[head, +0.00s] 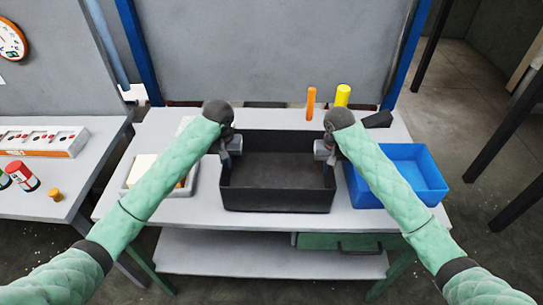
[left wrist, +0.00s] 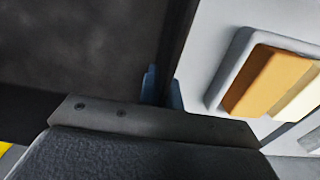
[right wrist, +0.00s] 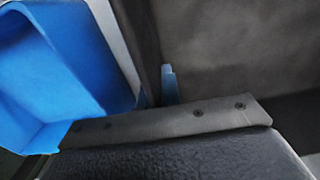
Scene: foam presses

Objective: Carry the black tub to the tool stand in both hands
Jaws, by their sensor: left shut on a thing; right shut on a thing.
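The black tub (head: 277,197) is an open, empty rectangular box in the middle of the head view, over the grey top of the tool stand (head: 205,215). My left gripper (head: 233,150) is shut on its left wall, and my right gripper (head: 323,151) is shut on its right wall. In the left wrist view, the blue fingertips (left wrist: 162,88) straddle the tub's dark wall. In the right wrist view, the fingertips (right wrist: 160,88) pinch the opposite wall. The tub looks level. I cannot tell whether its base touches the stand top.
A blue bin (head: 425,172) stands close right of the tub. A grey tray (head: 185,188) with tan and cream blocks lies to its left. An orange cylinder (head: 311,103) and a yellow one (head: 342,96) stand behind. A side table (head: 50,205) is at left.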

